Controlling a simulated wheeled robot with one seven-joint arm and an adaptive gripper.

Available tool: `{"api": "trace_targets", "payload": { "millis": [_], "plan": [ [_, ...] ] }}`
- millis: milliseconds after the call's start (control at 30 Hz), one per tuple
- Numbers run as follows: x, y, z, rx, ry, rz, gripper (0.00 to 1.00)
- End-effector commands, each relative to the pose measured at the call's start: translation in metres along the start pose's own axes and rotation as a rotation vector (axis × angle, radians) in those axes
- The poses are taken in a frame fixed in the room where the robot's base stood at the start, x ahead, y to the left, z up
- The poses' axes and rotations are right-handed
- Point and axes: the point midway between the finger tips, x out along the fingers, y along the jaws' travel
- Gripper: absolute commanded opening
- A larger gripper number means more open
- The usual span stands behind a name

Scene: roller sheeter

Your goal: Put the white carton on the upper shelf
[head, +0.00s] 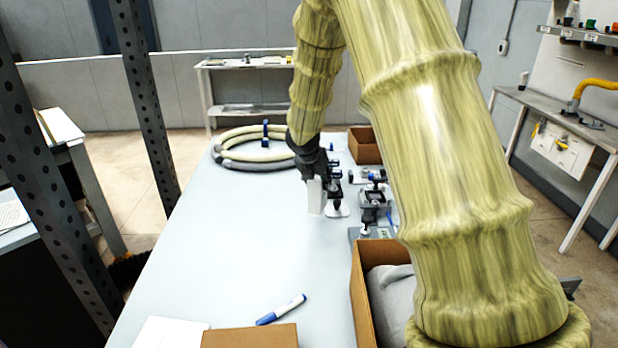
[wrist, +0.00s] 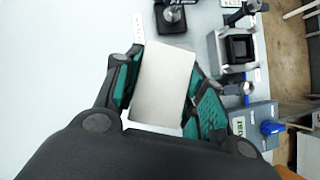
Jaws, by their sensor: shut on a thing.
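The white carton (head: 316,196) is upright at the middle of the long pale table. My gripper (head: 312,172) is above it and shut on its upper part. In the wrist view the carton's pale top (wrist: 162,84) lies between the two green-padded fingers of my gripper (wrist: 163,90). I cannot tell whether the carton's base touches the table. A rack with dark perforated posts (head: 148,100) stands at the left. A stand with an upper and a lower shelf (head: 250,107) is at the back wall. I cannot tell which one holds the task's upper shelf.
Several small devices (head: 370,205) stand just right of the carton. Coiled hoses (head: 240,160) lie behind it. The table's left middle is clear.

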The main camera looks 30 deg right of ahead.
Motion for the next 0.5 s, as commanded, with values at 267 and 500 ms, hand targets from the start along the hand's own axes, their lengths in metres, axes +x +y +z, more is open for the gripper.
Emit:
{"api": "trace_targets", "payload": {
  "millis": [267,500],
  "plan": [
    [0.020,0.032,0.028,0.002,0.000,0.001,0.11],
    [0.026,0.041,0.033,0.002,0.000,0.000,0.11]
  ]
}}
